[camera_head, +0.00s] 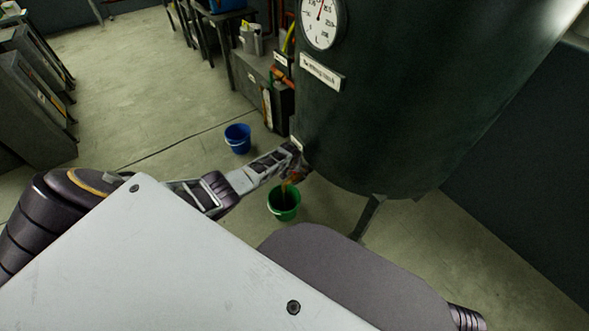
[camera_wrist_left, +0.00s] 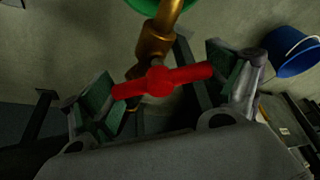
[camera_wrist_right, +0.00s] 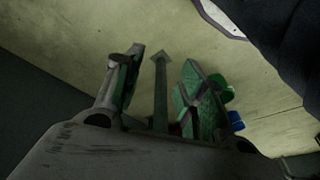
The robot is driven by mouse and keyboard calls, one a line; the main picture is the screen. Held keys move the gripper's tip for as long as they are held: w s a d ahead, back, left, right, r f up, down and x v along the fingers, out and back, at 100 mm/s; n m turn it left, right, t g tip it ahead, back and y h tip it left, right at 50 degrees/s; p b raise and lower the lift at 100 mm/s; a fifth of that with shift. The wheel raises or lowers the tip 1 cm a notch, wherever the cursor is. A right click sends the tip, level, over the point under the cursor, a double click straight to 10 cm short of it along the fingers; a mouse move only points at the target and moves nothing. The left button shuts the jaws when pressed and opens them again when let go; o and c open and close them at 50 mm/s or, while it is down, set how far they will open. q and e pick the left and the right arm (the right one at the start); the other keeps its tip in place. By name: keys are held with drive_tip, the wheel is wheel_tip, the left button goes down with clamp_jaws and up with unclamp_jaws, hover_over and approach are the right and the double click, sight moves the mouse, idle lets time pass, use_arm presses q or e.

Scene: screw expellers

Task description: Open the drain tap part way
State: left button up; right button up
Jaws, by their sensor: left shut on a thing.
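The drain tap shows in the left wrist view as a brass body (camera_wrist_left: 153,45) with a red lever handle (camera_wrist_left: 160,82). The handle lies slightly tilted across the space between my left fingers. My left gripper (camera_wrist_left: 158,80) is shut on this handle, one finger pad at each end. In the head view my left gripper (camera_head: 296,160) is at the lower left edge of the dark tank (camera_head: 400,110), mostly covering the tap. A green bucket (camera_head: 284,215) stands on the floor below. Whether liquid runs is unclear. My right gripper (camera_wrist_right: 162,65) is open and empty.
A blue bucket (camera_head: 237,140) stands on the floor left of the green one. A tank leg (camera_head: 369,217) stands to the right, and it also shows beyond my right fingers (camera_wrist_right: 160,95). A gauge (camera_head: 320,22) is on the tank. Machines (camera_head: 35,100) stand at far left.

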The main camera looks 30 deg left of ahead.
use_arm(q)
drive_tip(key=shift+n+y, duration=0.3)
drive_tip(key=shift+n, duration=0.4)
drive_tip(key=o, duration=0.8)
drive_tip(key=shift+s+r, duration=0.1)
drive_tip(key=shift+r, duration=0.05)
drive_tip(key=shift+v, duration=1.25)
drive_tip(key=shift+s+d, duration=0.8)
drive_tip(key=shift+s, duration=1.05)
drive_tip(key=shift+s+d, duration=0.75)
drive_tip(key=shift+s, duration=1.05)
drive_tip(key=shift+s+d, duration=0.8)
drive_tip(key=shift+s, duration=1.05)
